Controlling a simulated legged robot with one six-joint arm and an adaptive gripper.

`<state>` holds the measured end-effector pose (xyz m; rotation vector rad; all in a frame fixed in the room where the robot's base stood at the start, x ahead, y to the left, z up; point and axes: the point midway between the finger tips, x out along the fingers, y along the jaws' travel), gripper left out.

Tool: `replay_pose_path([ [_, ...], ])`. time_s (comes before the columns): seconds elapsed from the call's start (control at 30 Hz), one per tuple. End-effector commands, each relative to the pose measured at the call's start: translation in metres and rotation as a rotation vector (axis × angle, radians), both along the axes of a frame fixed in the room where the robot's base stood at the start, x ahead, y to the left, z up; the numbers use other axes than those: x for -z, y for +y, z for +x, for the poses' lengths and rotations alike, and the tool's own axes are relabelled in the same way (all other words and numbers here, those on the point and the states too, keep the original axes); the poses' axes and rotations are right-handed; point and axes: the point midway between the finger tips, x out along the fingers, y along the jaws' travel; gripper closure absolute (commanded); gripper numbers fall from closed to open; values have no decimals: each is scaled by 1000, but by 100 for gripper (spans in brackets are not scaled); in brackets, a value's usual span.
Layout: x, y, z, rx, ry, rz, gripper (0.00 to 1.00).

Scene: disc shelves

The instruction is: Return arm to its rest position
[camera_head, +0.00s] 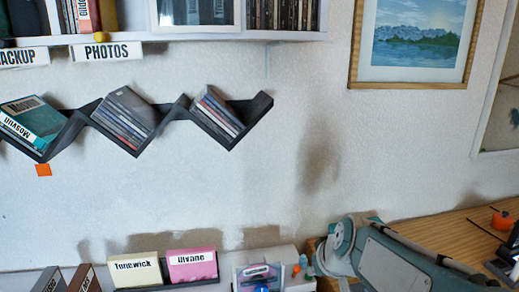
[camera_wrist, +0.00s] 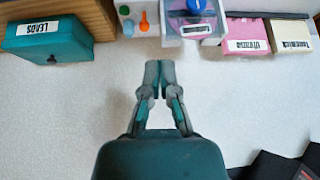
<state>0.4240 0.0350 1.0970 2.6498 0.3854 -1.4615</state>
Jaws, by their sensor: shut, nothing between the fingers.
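My gripper (camera_wrist: 158,72) shows in the wrist view, pointing up the picture with its two fingertips together and nothing between them. Pale wall fills the space behind it, and its fingers appear apart from the boxes along the top. In the head view, part of my teal and grey arm (camera_head: 395,262) is at the lower right, low in front of the wooden desk top. My fingertips cannot be made out there.
A zigzag dark rack (camera_head: 262,107) holds disc cases on the wall. A white shelf (camera_head: 290,36) is above it. A teal LEADS box (camera_wrist: 48,40), a pink box (camera_head: 192,265) and a cream box (camera_head: 137,273) sit low. A framed picture (camera_head: 352,75) hangs upper right. Mid-wall is clear.

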Motion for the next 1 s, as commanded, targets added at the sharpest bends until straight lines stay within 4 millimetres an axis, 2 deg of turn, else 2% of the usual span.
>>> replay_pose_path([
  [0.03,-7,-2,-18,16,1,-1,100],
  [0.1,-12,-5,-42,42,14,-6,100],
  [0.3,-17,-17,-108,135,44,-25,100],
  [0.4,-15,-24,-137,187,56,-35,100],
  [0.5,-11,-29,-158,230,64,-45,100],
  [0.67,-8,-34,-173,264,70,-54,100],
  [1.0,-8,-34,-173,265,72,-54,100],
])
